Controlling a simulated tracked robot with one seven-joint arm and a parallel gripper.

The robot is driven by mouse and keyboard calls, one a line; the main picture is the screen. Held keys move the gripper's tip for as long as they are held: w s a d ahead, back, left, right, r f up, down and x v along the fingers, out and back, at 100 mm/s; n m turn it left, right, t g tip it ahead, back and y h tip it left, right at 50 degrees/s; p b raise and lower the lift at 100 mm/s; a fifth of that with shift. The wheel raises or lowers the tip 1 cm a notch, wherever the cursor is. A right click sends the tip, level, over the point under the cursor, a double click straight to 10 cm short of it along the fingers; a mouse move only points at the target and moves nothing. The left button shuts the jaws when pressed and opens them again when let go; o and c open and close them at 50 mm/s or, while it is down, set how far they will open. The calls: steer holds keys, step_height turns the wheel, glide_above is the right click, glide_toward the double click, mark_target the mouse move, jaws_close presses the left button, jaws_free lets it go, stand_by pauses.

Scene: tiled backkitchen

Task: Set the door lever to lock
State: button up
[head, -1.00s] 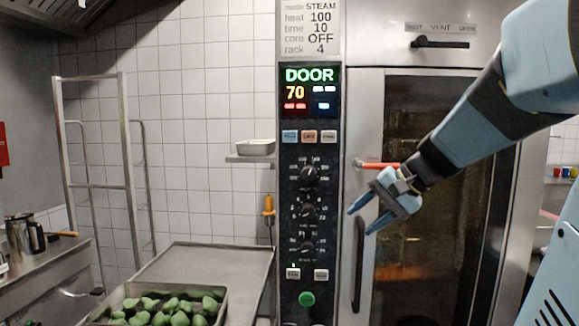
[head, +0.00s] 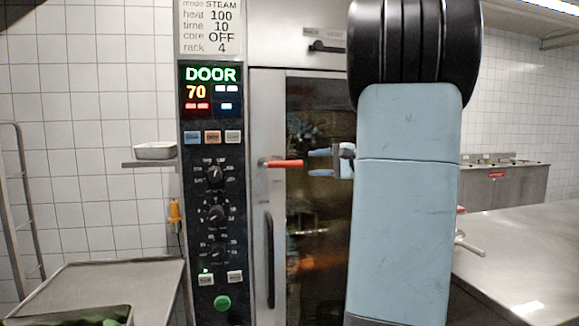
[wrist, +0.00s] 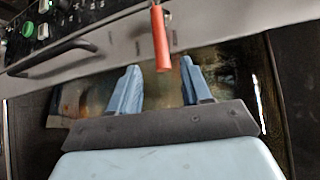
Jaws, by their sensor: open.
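The door lever (head: 283,163) has a red-orange grip and sticks out to the right, roughly level, from the left edge of the oven door (head: 318,230). My gripper (head: 320,161) is open, its blue fingers pointing left toward the lever's free end, a small gap apart from it. In the wrist view the lever (wrist: 160,40) hangs from the top between the lines of my two open fingers (wrist: 158,85), its tip close to the fingertips. My arm hides the right part of the door in the head view.
The control panel (head: 214,200) left of the door shows "DOOR" and 70. A long dark door handle (head: 270,260) stands below the lever. A steel table (head: 110,285) is at lower left, a steel counter (head: 520,250) at right.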

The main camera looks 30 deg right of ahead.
mark_target(293, 164)
steer(key=x, duration=1)
steer(key=shift+c, duration=0.5)
jaws_close()
